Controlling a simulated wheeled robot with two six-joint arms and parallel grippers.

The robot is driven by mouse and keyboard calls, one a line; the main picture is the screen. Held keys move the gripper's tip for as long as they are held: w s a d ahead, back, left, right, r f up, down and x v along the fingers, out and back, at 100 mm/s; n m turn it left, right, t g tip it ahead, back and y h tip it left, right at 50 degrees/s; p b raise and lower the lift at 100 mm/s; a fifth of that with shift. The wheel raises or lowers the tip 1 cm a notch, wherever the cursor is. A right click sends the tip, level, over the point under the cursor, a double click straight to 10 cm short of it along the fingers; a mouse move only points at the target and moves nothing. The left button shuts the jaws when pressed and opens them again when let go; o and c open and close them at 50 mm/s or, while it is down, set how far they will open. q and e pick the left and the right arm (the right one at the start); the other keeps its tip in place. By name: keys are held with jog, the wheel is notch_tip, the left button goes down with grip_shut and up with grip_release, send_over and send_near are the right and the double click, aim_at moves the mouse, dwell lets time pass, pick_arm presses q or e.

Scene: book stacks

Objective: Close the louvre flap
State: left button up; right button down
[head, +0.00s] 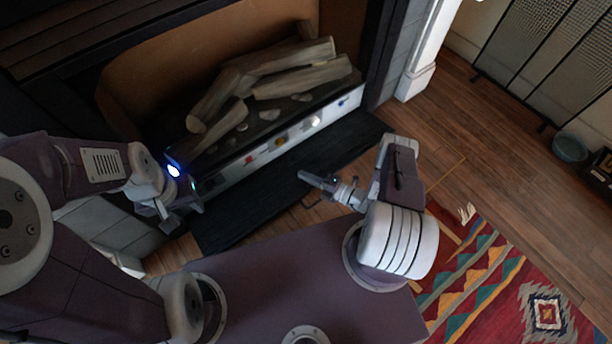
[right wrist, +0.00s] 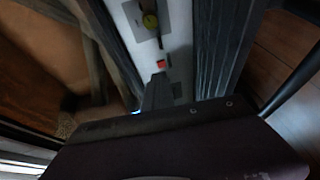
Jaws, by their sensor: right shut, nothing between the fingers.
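A long dark panel (head: 345,145), which looks like the louvre flap, lies folded down in front of the fireplace below a white control strip (head: 262,150). In the right wrist view the dark ribbed panel (right wrist: 218,50) runs beside the white strip (right wrist: 165,45). My right gripper (head: 304,176) is shut and empty, its tip over the dark panel and pointing toward the strip. I cannot tell whether it touches the panel. My left gripper (head: 184,212) hangs near the panel's left end with its fingers apart and nothing visible between them.
Logs (head: 275,78) lie in the firebox above the strip. Coloured controls sit along the strip. A white column (head: 420,60) stands right of the fireplace. A mesh screen (head: 545,50), a bowl (head: 570,147) and a patterned rug (head: 500,290) are farther right, with bare wooden floor between.

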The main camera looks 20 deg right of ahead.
jog(key=c, duration=1.5)
grip_release()
